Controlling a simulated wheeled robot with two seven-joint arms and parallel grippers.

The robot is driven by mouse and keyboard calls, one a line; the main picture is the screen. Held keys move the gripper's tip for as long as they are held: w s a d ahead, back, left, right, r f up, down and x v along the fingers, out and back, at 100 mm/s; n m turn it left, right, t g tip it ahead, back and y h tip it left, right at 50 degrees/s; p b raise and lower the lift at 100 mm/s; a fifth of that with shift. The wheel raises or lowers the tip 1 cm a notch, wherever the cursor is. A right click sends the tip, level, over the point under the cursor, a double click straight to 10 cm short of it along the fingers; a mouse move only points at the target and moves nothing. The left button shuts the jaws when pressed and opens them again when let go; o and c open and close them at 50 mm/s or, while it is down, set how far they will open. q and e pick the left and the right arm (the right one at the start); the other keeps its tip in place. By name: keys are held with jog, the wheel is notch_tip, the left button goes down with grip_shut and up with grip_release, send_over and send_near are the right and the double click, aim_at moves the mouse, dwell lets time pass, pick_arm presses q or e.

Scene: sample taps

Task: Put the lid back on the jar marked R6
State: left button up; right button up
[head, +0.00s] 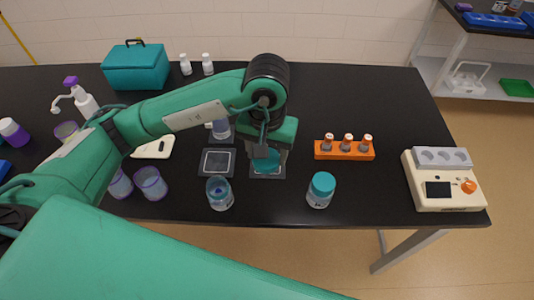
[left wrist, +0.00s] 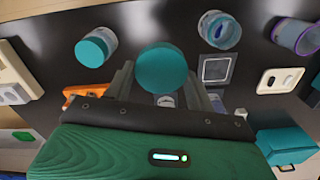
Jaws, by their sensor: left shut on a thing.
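A round teal lid (left wrist: 162,70) is held between the fingers of my left gripper (left wrist: 160,92). In the head view the left gripper (head: 266,152) points down, with the teal lid (head: 265,165) under it, over a dark square mat (head: 276,174). An open clear jar (head: 219,194) with bluish contents stands front left of the gripper; it also shows in the left wrist view (left wrist: 219,30). A second jar with a teal lid on (head: 321,189) stands to the right. Another clear jar (head: 221,130) stands behind. I cannot read any label. My right gripper is not in view.
An empty square mat (head: 216,162) lies left of the gripper. An orange rack (head: 345,151) with vials and a cream device (head: 445,188) stand right. Purple-rimmed cups (head: 150,184), a pump bottle (head: 84,103) and a teal box (head: 137,68) stand left.

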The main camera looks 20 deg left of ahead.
pick_arm(q)
jog(key=a+f, duration=0.2)
jog(key=a, duration=0.1)
jog(key=w+a+f, duration=0.1)
jog(key=a+f, duration=0.3)
jog(key=a, duration=0.1)
jog(key=shift+w+a, duration=0.3)
jog(key=shift+a, duration=0.05)
jog(key=shift+f, duration=0.1)
